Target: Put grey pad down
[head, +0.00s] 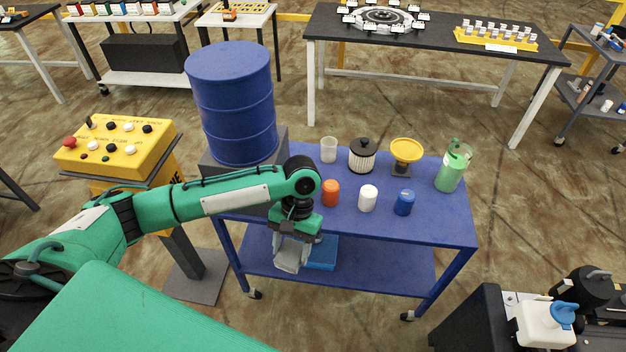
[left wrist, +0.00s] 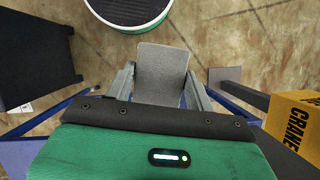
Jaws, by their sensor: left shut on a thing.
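My left gripper (head: 291,250) points down at the front edge of the blue cart (head: 440,225). It is shut on the grey pad (head: 288,260), a flat thin plate hanging below the gripper. In the left wrist view the grey pad (left wrist: 162,70) sits between the two fingers of the gripper (left wrist: 160,88) and sticks out past them. Floor shows beyond it, and I see no surface touching the pad. My right gripper is not in view.
A yellow control box (head: 115,145) stands left. The cart top's front right is clear.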

